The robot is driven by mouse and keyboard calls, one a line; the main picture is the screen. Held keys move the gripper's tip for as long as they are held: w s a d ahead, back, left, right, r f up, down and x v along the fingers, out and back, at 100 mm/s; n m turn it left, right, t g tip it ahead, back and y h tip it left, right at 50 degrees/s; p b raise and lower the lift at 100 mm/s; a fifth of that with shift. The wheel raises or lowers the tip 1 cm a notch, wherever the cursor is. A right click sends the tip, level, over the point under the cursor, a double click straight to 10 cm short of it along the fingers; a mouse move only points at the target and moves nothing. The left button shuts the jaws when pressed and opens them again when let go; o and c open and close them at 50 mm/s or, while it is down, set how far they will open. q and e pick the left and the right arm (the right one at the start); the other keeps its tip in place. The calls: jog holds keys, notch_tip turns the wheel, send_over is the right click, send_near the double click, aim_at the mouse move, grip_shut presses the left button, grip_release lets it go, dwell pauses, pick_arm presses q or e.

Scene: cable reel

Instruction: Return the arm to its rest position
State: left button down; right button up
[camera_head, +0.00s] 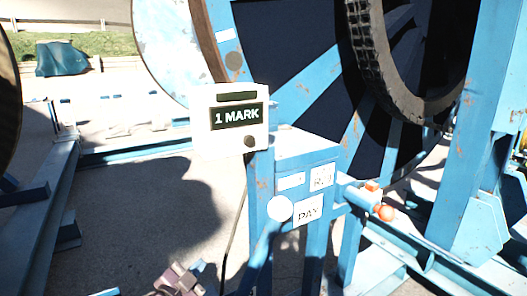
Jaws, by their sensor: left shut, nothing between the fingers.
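My left gripper (178,270) shows at the bottom edge, left of centre, low in front of the blue reel stand. Its fingers are shut and hold nothing. It is apart from the control post (311,152) and from the white box marked "1 MARK" (239,118). Most of my left arm is below the picture edge. My right gripper is not in view.
The post carries labels, a round white disc (279,209) and a lever with an orange-red knob (386,213). A large blue reel and a black tyre (377,60) stand behind. Blue beams (134,149) cross the ground. Shaded ground (150,210) left of the post is clear.

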pick_arm(q)
jog(key=s+a+f+n+g+y, duration=0.1)
jog(key=s+a+f+n+y, duration=0.1)
jog(key=s+f, duration=0.4)
jog(key=s+a+f+n+g+y, duration=0.2)
jog(key=s+a+f+n, duration=0.3)
jog(key=s, duration=0.7)
jog(key=s+a+f+n+g+y, duration=0.1)
jog(key=s+a+f+n+y, duration=0.2)
jog(key=s+f, duration=0.5)
jog(key=shift+s+a+f+n+g, duration=0.4)
jog(key=shift+s+a+n, duration=0.3)
jog(key=shift+s+a, duration=0.1)
